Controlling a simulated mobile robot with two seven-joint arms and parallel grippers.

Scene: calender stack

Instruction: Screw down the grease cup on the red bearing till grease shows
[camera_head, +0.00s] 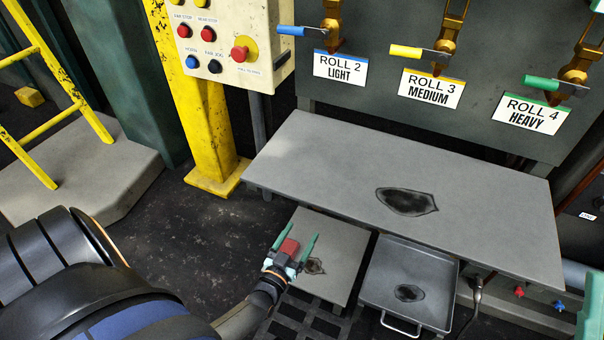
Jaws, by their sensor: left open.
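My left gripper (297,238) is low in the middle of the head view, with its two green fingers apart. A dark red block shows between the finger bases; I cannot tell whether it is part of the gripper. The gripper is over or in front of a small grey plate below the bench. A small red fitting (519,292) shows at the lower right, below the bench's right end, far from the gripper. I cannot tell whether it belongs to the red bearing or is a grease cup.
A grey bench (300,155) with a dark stain spans the middle. A grey tray (445,270) stands below it. A blue fitting (559,305) is right of the red one. A control box (225,70) on a yellow post and roll levers stand behind.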

